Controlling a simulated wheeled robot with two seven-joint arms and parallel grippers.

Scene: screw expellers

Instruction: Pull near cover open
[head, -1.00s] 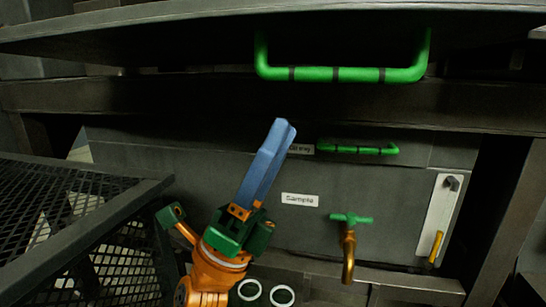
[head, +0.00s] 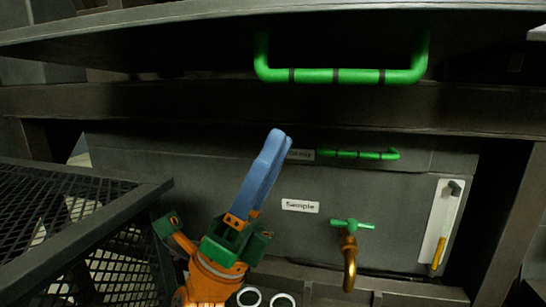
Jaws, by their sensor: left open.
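A large dark cover (head: 150,38) spans the top of the head view and carries a thick green bar handle (head: 340,76) with dark bands. A smaller green handle (head: 358,154) sits lower, on the grey front panel (head: 200,170). I cannot tell for certain which is the near cover. My left gripper (head: 280,140) has blue fingers pointing up, below and left of the large handle and left of the small one. It looks apart from both and empty. The fingers overlap in this view, so the gap barely shows. My right gripper is out of view.
A black mesh-topped frame (head: 70,210) stands at the left. A brass tap (head: 349,262) with a green lever sticks out below the "Sample" label (head: 300,206). A white gauge plate (head: 441,225) is at the right. A dark beam (head: 300,106) runs below the large handle.

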